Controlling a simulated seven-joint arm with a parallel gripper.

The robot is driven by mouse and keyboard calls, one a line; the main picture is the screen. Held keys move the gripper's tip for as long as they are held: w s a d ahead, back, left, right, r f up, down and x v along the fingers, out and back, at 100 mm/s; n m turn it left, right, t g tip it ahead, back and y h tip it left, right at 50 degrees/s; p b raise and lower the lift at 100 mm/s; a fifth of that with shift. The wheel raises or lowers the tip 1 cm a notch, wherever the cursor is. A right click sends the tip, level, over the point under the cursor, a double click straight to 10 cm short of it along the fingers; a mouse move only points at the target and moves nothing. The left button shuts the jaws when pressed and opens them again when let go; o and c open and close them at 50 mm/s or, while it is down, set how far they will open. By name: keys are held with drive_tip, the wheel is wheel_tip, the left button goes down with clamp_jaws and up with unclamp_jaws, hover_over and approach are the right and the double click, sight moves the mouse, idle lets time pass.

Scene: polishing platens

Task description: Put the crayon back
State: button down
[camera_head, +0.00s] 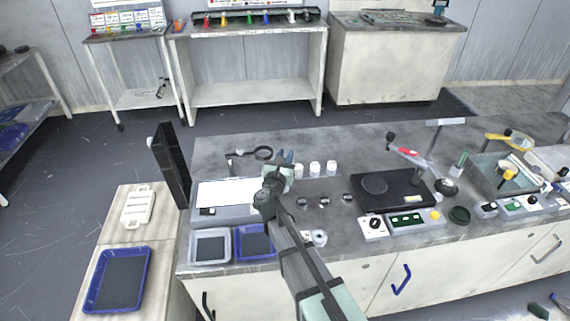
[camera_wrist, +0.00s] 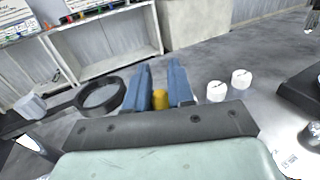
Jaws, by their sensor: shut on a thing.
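My gripper (camera_head: 289,158) is above the grey bench, near its middle-left. In the wrist view my gripper's two blue fingers (camera_wrist: 160,80) are closed around a short yellow piece (camera_wrist: 160,99), which looks like the crayon. Only a small part of it shows between the fingers. In the head view the crayon is hidden behind my gripper. Whether its lower end touches anything cannot be seen.
Small white bottles (camera_head: 315,168) stand just right of my gripper, and a black ring on a stand (camera_head: 263,153) is to its left. A white panel (camera_head: 226,192), a grey tray (camera_head: 209,246) and a blue tray (camera_head: 254,242) lie left. A black platen unit (camera_head: 393,190) stands right.

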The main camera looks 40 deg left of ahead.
drive_tip(key=shift+f, duration=1.45)
drive_tip(key=shift+f, duration=0.2)
drive_tip(key=c, duration=1)
unclamp_jaws()
drive_tip(key=shift+r, duration=0.15)
drive_tip(key=shift+s+d, duration=0.15)
drive_tip(key=shift+s, duration=0.05)
drive_tip(key=v, duration=1.1)
drive_tip(key=shift+s, duration=0.25)
